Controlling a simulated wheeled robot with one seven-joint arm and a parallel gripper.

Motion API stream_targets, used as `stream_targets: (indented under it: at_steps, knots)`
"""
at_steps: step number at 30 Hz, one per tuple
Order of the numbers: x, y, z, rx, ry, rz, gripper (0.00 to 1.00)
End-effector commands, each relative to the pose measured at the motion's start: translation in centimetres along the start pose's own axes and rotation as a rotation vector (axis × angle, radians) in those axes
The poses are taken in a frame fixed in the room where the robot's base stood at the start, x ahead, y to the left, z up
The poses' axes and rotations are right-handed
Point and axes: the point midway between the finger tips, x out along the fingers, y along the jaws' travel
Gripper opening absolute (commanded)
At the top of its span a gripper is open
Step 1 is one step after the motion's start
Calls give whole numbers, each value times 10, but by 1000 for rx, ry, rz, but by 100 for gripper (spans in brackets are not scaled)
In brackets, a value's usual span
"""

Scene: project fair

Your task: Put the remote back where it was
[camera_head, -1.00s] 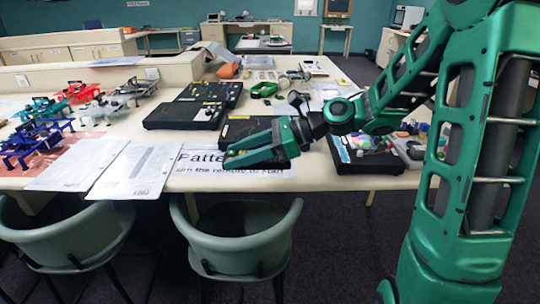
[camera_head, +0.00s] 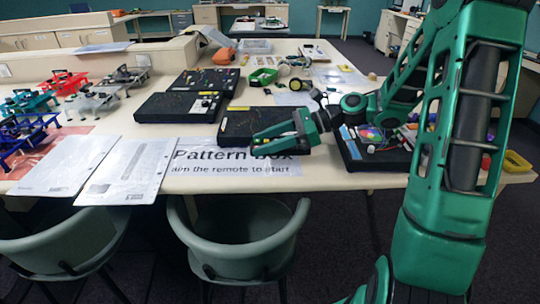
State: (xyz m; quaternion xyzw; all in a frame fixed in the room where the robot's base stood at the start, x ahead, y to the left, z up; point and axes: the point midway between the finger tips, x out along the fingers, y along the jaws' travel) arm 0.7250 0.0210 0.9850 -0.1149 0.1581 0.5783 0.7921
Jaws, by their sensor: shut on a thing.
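My gripper (camera_head: 262,143) is green and points left, over the front edge of a black case (camera_head: 238,120) and just beyond a printed sign. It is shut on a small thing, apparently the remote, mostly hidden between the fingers. The white sign (camera_head: 225,168) at the table's front reads "Pattern box" and "aim the remote to start"; my gripper covers part of its top line. No other remote can be made out.
More black cases (camera_head: 178,107) stand behind and left. An open tray of coloured parts (camera_head: 375,158) lies right of my gripper. Paper sheets (camera_head: 128,170) and coloured models (camera_head: 28,130) fill the left. Two green chairs (camera_head: 240,250) stand at the front edge.

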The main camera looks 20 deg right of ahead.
Motion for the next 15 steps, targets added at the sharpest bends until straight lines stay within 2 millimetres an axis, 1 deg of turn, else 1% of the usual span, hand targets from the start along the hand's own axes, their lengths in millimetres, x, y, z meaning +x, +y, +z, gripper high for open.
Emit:
stream_targets:
  at_steps: [1,3,7,10,15]
  knots:
    - [-4,-5,-7,2,-1,0,15]
    - [-8,-9,-13,3,0,0,15]
    - [-11,-13,-19,1,0,0,15]
    - [-7,-13,-28,3,-1,2,15]
    - [2,-12,-49,3,-1,3,15]
